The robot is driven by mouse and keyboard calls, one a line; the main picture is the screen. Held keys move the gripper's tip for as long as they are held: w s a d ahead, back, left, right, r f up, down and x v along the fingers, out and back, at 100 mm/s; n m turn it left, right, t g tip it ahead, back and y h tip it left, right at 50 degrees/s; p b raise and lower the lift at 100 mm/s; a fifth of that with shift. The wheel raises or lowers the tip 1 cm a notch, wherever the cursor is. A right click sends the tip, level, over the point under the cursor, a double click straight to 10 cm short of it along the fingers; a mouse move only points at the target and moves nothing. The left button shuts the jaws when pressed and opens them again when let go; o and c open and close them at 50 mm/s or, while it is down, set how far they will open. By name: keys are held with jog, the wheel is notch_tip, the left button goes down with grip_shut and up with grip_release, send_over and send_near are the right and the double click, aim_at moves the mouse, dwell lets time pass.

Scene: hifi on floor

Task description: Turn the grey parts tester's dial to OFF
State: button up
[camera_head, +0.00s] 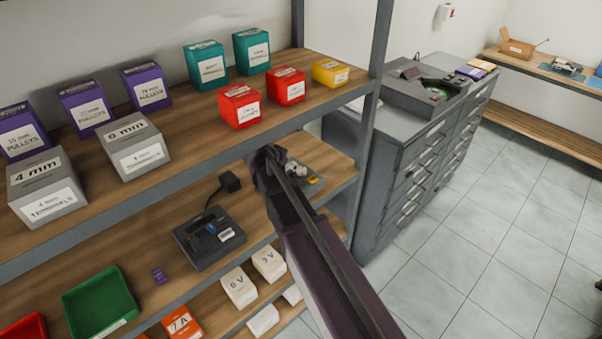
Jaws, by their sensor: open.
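A grey device (314,184) with a small yellow patch lies on the middle shelf, mostly hidden behind my arm. It may be the grey parts tester, but I cannot be sure. A dark grey box-shaped device (190,240) with a blue part on top lies further left on the same shelf. I cannot make out a dial or an OFF mark on either. My gripper (264,160) is open, dark and small in the picture, above the middle shelf beside the first device. I see nothing in it, and whether it touches the device is unclear.
A black plug adapter (230,181) lies behind the dark device. The upper shelf (205,110) holds several labelled boxes, close above my gripper. A grey shelf post (371,110) stands to the right. Beyond it is a drawer cabinet (400,165) with a turntable-like machine (410,92).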

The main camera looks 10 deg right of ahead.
aim_at(301, 169)
jog(key=shift+b+x, duration=3.25)
jog(key=shift+x, duration=1.75)
jog(key=c, duration=1.2)
